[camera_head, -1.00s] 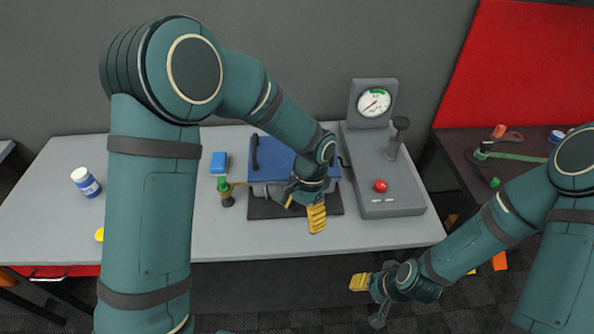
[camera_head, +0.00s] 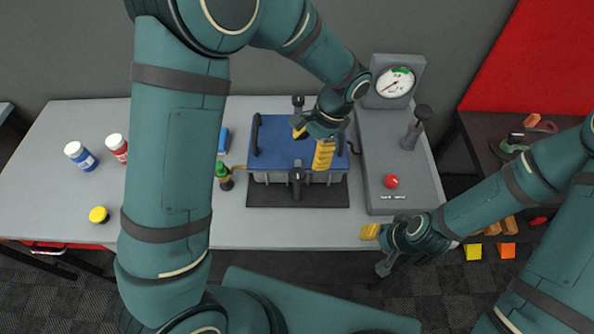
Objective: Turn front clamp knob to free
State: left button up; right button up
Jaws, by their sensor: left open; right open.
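The front clamp knob (camera_head: 297,175) is a dark upright knob at the front middle of a grey box with a blue lid (camera_head: 275,140). A second dark knob (camera_head: 298,101) stands behind the lid. My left gripper (camera_head: 312,145) is open with yellow finger pads, over the right part of the lid, behind and to the right of the front knob. It looks apart from the knob and appears empty. My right gripper (camera_head: 377,250) is open and empty at the table's front edge. I cannot tell the knob's setting.
A grey console with a gauge (camera_head: 395,82), a black lever (camera_head: 422,113) and a red button (camera_head: 391,181) stands right of the box. A green-capped bottle (camera_head: 223,176) stands left of it.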

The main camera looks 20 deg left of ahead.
aim_at(297, 173)
pick_arm(q)
jog(key=x, duration=0.8)
jog(key=shift+a+f, duration=0.1)
jog(key=shift+f, duration=0.2)
jog(key=shift+c, duration=0.2)
jog(key=c, duration=1.2)
